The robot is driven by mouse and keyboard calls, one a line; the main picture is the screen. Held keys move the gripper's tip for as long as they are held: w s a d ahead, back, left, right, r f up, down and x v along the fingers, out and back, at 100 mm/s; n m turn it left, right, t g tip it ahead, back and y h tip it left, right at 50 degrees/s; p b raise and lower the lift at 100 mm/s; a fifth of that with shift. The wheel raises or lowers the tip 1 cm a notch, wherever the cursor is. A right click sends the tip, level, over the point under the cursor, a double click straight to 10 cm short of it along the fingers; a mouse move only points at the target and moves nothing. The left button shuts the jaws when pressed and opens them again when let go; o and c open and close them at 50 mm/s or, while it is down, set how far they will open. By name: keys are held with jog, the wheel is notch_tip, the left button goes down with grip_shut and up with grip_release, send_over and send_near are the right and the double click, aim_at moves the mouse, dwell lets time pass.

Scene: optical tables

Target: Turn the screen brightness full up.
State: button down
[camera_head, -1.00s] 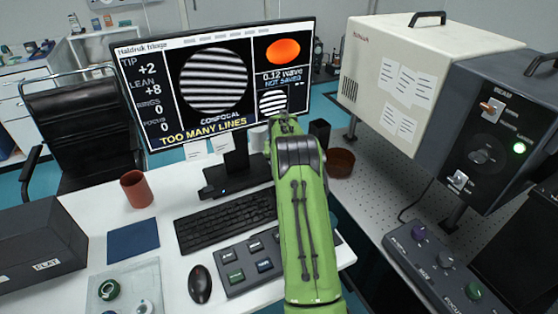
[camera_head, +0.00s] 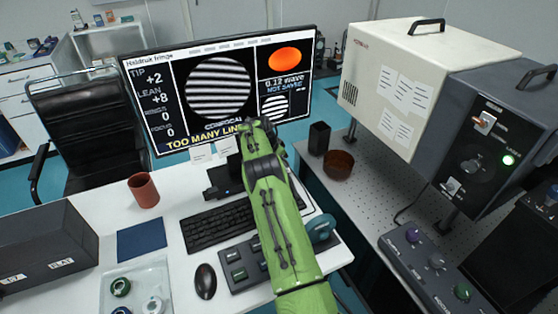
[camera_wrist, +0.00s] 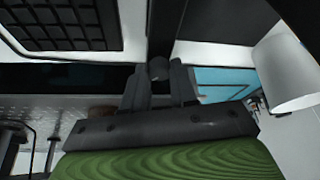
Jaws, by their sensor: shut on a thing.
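The monitor screen (camera_head: 225,90) stands at the back of the white desk, lit. It shows striped discs, an orange oval and the words "TOO MANY LINES"; my arm covers part of its lower right. In the wrist view my gripper (camera_wrist: 158,82) is shut on a small dark round knob (camera_wrist: 158,68), which sits between the fingertips. I cannot see a mark on the knob that tells its setting. In the head view my green arm hides the gripper and the knob.
On the desk are a keyboard (camera_head: 217,226), a mouse (camera_head: 205,281), a red-brown cup (camera_head: 143,190) and a button pad (camera_head: 236,270). A white cylinder (camera_wrist: 285,75) is close right of the gripper in the wrist view. A brown bowl (camera_head: 338,165) sits on the optical table.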

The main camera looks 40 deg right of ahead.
jog(key=shift+m, duration=0.6)
jog(key=shift+m+g, duration=0.3)
jog(key=c, duration=0.9)
grip_release()
jog(key=shift+w+a+r, duration=0.1)
jog(key=shift+r, duration=0.1)
jog(key=a, duration=0.4)
jog(key=w+a, duration=0.1)
jog(key=a, duration=0.7)
jog(key=shift+w+a+r, duration=0.1)
jog(key=shift+w+r, duration=0.25)
